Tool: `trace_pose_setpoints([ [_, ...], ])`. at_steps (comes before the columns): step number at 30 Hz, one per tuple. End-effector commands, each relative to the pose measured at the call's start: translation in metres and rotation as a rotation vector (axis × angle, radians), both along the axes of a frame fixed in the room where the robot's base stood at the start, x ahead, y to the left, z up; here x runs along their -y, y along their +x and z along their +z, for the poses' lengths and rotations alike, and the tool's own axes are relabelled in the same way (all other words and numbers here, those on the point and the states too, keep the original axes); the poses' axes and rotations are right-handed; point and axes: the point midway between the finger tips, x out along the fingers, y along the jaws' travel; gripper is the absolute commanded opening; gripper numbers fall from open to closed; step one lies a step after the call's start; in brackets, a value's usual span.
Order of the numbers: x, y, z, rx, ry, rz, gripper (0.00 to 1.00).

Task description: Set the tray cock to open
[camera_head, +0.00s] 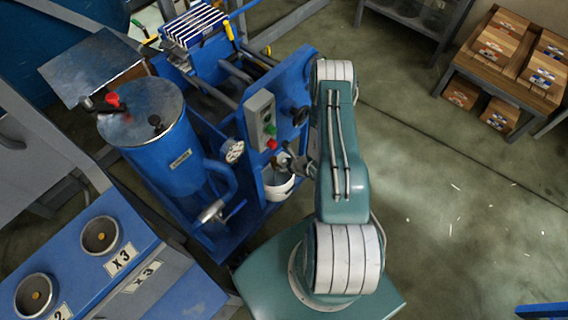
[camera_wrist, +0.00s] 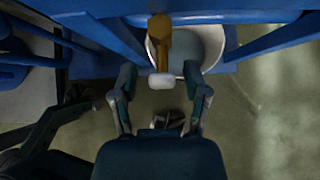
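In the wrist view a brass cock (camera_wrist: 160,38) with a white end piece (camera_wrist: 162,87) points towards me from the blue frame; I take it to be the tray cock. My gripper (camera_wrist: 159,80) is open, with one finger to each side of the white end. I see a gap on both sides, and the fingers do not appear to touch it. In the head view my gripper (camera_head: 292,164) is small and partly hidden by my arm, beside the blue stand. The cock cannot be made out there.
A white bucket (camera_head: 278,190) stands under the cock; it also shows in the wrist view (camera_wrist: 200,50). A control box (camera_head: 261,118) with buttons and a blue tank (camera_head: 172,155) are close by. Blue frame bars (camera_wrist: 265,42) flank the cock. Open floor (camera_head: 450,200) lies to the right.

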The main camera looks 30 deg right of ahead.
Motion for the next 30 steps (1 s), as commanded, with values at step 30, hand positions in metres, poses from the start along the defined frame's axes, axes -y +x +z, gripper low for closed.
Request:
trace_pose_setpoints([
  [30, 0.029, -0.078, 0.084, 0.000, 0.001, -0.001, 0.60],
])
